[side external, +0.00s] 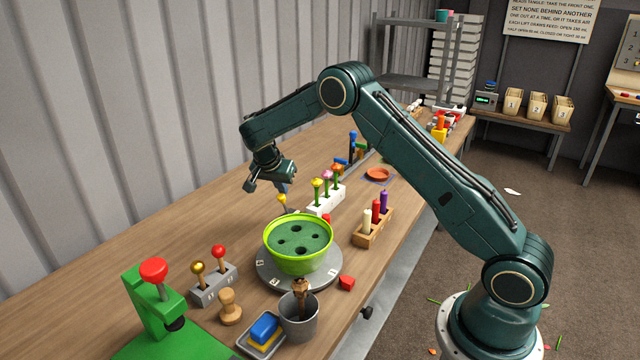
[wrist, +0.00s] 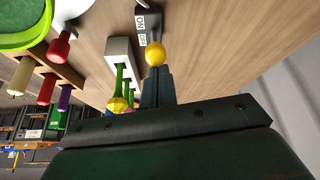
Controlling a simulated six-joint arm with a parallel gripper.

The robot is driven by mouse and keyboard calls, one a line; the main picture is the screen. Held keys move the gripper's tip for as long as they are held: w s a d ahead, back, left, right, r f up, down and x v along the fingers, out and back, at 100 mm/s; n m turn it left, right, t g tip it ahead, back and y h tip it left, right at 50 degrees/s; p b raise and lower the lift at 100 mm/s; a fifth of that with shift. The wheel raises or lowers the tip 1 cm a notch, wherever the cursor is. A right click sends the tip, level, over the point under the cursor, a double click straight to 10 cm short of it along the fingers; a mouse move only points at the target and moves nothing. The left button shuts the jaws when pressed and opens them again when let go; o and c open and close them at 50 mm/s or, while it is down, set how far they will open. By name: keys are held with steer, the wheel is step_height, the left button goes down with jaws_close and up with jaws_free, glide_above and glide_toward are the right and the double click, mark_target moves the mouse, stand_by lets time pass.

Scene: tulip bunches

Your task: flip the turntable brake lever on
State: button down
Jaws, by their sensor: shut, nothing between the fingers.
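The brake lever has a yellow ball knob (side external: 282,198), behind the turntable (side external: 335,272). In the wrist view the knob (wrist: 155,53) stands out from a dark base with a white ON/OFF plate (wrist: 141,31), on the side of the OFF lettering. I cannot tell for sure which position the lever is set to. My gripper (side external: 285,188) is shut and empty, just above the knob. In the wrist view its fingertips (wrist: 157,70) lie right by the knob; I cannot tell if they touch it. The lever's stem is mostly hidden behind the knob.
A green pot (side external: 298,245) stands on the turntable. A white rack (side external: 327,203) with tulips is close to the right of the lever. A wooden holder (side external: 374,228) with coloured pegs stands farther right. The bench left of the lever is clear.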

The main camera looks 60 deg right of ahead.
steer(key=shift+w+d, duration=0.1)
steer(key=d+r+v, duration=0.1)
steer(key=v, duration=0.8)
steer(key=shift+w+d, duration=0.2)
steer(key=shift+w, duration=0.05)
steer(key=shift+r, duration=0.15)
